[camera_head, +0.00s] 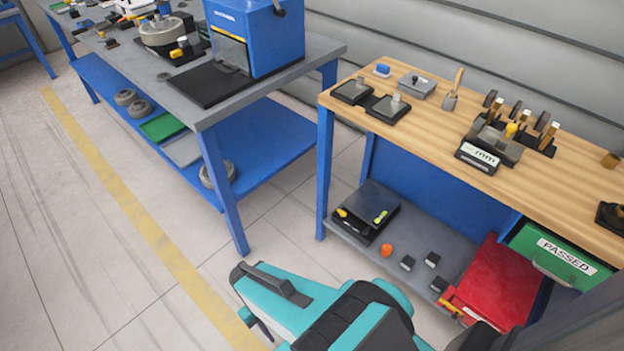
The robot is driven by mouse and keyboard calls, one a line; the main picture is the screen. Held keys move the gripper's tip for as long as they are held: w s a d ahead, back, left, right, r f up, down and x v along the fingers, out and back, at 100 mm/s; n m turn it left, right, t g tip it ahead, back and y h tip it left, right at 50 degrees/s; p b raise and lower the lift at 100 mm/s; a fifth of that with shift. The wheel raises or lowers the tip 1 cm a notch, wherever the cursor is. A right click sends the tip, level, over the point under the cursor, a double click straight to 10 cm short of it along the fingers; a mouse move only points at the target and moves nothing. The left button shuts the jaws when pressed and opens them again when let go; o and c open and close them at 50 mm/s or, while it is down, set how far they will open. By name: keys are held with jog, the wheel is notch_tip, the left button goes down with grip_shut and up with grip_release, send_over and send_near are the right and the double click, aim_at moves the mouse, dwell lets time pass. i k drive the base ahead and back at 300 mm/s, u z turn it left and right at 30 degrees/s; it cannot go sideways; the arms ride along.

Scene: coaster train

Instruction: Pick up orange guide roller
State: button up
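A small orange roller (386,250) rests on the grey lower shelf of the wooden-topped bench. It stands near the shelf's front edge, to the right of a black tray. My teal and black arm fills the bottom middle of the view, in front of the bench. My gripper (245,296) seems to be at the arm's left end, over the floor, left of the roller and well apart from it. Its fingers are not clear enough to tell whether they are open or shut.
Small dark blocks (407,263) and a red bin (492,284) lie right of the roller. A black tray (366,214) holds small tools on its left. The wooden top (440,125) overhangs the shelf. A blue-legged grey bench (205,112) stands left. The floor between is clear.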

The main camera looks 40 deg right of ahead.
aim_at(385, 252)
jog(key=u, duration=0.55)
jog(key=k, duration=0.15)
jog(key=z, duration=2.85)
jog(key=k, duration=0.6)
jog(key=u, duration=0.2)
jog(key=i, duration=0.5)
jog(key=z, duration=0.05)
